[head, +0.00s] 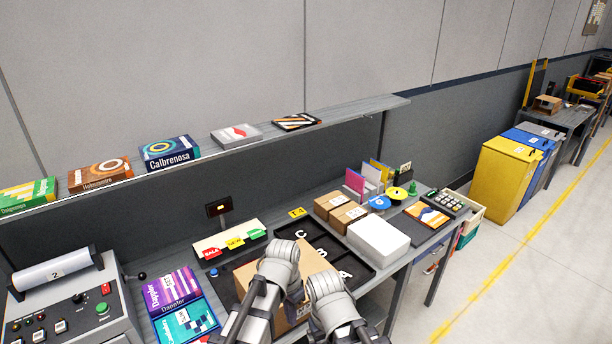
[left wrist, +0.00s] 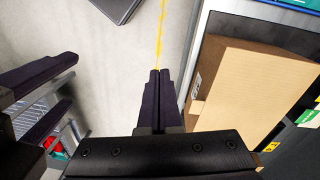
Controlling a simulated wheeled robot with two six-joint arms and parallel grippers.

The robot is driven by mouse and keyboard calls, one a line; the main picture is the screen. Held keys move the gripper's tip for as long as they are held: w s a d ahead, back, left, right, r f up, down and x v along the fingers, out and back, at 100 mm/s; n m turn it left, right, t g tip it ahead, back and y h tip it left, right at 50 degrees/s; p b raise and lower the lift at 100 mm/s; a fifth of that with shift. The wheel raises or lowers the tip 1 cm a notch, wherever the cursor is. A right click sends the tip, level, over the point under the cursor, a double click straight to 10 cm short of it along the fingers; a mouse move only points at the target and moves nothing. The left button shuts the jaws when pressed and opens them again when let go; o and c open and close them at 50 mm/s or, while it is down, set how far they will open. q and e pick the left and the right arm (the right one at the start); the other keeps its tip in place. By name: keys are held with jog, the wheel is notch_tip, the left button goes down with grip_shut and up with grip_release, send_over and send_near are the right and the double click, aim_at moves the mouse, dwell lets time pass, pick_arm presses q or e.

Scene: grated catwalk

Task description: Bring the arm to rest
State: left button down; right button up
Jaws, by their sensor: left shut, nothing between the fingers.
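In the left wrist view my left gripper (left wrist: 160,78) is shut, its two dark fingers together with nothing between them. It is over the pale floor, beside a brown cardboard box (left wrist: 258,88) and apart from it in the picture. My right gripper (left wrist: 72,84) shows at the left edge of that view with its dark fingers apart and empty. In the head view both my grey forearms come in from the bottom, side by side, in front of the cardboard box (head: 246,272). They hide part of the box, and the fingers cannot be made out there.
A black lettered tray (head: 350,262), a white box (head: 378,241) and small cartons (head: 348,216) crowd the bench. A control panel (head: 70,300) stands at left. A shelf (head: 350,111) with several boxes runs above. The floor (head: 500,255) at right is clear.

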pick_arm(q)
jog(key=s+a+n+t, duration=0.1)
jog(key=s+a+n, duration=0.3)
jog(key=a+n, duration=0.65)
jog(key=s+d+f+m+y+b, duration=0.1)
jog(key=s+d+f+m+b, duration=0.1)
jog(key=f+b, duration=0.5)
jog(key=s+d+f+m+b, duration=0.3)
jog(key=d+f+m+b, duration=0.1)
jog(key=d+f+b, duration=0.2)
jog(key=shift+d+f+g+y+b, duration=0.2)
jog(key=shift+f+g+y+b, duration=0.15)
jog(key=shift+f+b, duration=0.3)
pick_arm(e)
notch_tip(320, 180, down, 14)
jog(key=shift+s+f, duration=0.15)
jog(key=shift+s, duration=0.05)
pick_arm(q)
jog(key=shift+r, duration=0.1)
pick_arm(e)
jog(key=shift+d, duration=0.1)
